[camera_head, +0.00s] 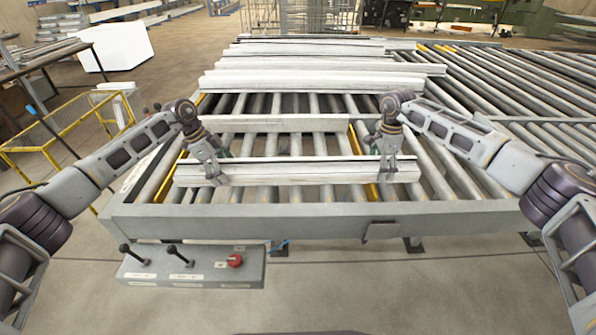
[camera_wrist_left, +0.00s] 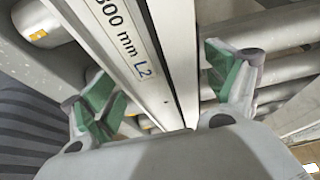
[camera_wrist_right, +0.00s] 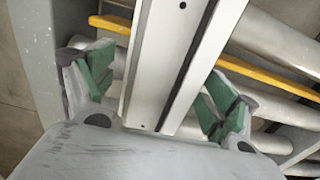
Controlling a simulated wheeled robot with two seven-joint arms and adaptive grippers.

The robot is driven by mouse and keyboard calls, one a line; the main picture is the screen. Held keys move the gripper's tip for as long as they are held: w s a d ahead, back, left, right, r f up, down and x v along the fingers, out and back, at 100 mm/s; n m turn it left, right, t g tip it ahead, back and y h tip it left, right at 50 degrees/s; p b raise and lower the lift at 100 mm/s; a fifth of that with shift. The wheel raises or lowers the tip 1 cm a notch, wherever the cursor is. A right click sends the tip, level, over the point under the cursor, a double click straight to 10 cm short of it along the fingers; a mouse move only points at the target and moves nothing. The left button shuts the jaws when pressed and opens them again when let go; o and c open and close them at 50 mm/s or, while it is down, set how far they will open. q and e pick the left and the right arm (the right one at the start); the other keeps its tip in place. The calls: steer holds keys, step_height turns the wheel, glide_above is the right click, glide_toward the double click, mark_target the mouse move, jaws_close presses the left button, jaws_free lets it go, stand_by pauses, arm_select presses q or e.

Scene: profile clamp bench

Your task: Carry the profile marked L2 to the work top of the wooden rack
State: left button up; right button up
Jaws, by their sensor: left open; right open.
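The profile marked L2 (camera_head: 300,172) is a long pale bar lying across the rollers near the front of the roller table. Its label, ending in "mm L2", shows in the left wrist view (camera_wrist_left: 138,62). My left gripper (camera_head: 213,175) is over the bar's left part. In the left wrist view its green-padded fingers (camera_wrist_left: 165,95) are open, one on each side of the bar. My right gripper (camera_head: 388,165) is over the bar's right part. In the right wrist view its fingers (camera_wrist_right: 160,90) are open on both sides of the bar. No wooden rack can be made out for certain.
A shorter profile (camera_head: 270,123) lies just behind, and several longer profiles (camera_head: 315,82) lie further back on the roller table (camera_head: 320,221). A control box (camera_head: 190,266) with levers and a red knob hangs at the front left.

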arm_select(q)
steer(key=shift+d+f, duration=0.2)
steer(key=shift+f, duration=0.2)
arm_select(e)
steer(key=shift+f, duration=0.4)
arm_select(q)
steer(key=shift+c, duration=0.4)
arm_select(e)
steer(key=shift+c, duration=0.4)
arm_select(q)
steer(key=c, duration=1.8)
arm_select(e)
steer(key=c, duration=1.8)
arm_select(q)
steer(key=shift+r, duration=0.1)
steer(key=shift+c, duration=0.2)
arm_select(e)
steer(key=shift+c, duration=0.2)
